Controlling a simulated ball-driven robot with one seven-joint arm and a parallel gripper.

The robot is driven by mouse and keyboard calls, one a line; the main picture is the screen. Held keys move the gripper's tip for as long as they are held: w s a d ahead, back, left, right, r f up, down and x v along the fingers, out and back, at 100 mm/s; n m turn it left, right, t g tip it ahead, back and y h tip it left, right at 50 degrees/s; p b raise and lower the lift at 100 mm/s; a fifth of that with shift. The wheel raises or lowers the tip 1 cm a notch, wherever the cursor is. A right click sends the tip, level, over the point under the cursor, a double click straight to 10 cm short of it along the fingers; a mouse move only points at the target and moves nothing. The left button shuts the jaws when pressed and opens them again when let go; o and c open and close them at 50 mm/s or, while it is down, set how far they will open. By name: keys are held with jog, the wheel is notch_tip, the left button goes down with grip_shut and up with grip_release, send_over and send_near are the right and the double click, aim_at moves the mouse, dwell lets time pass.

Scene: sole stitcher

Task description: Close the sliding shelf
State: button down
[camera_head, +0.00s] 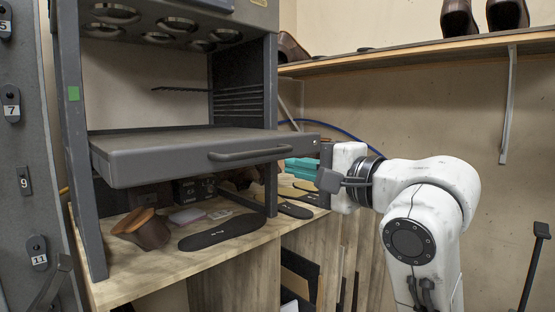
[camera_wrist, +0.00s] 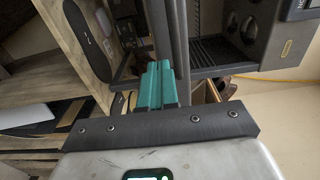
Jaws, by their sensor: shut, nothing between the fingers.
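The sliding shelf (camera_head: 150,163) is a flat grey tray with a bar handle (camera_head: 248,154) on its front. It sticks out forward from the grey rack (camera_head: 72,110) in the head view. My gripper (camera_head: 286,170) is at the shelf's front right corner, its teal fingers pointing left, just below the front edge. In the wrist view the teal fingers (camera_wrist: 158,70) lie together with nothing between them, close to a dark bar that seems to be the shelf's front. I cannot tell whether they touch it. The handle is free of my gripper.
Below the shelf is a wooden bench (camera_head: 150,285) with a brown shoe form (camera_head: 147,232), black soles (camera_head: 220,232) and small boxes. A wall shelf (camera_head: 420,50) with shoes is at upper right. A numbered grey panel (camera_head: 25,130) stands at the left.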

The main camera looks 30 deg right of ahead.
aim_at(266, 160)
jog(key=shift+p+x, duration=0.5)
jog(key=shift+x, duration=2.25)
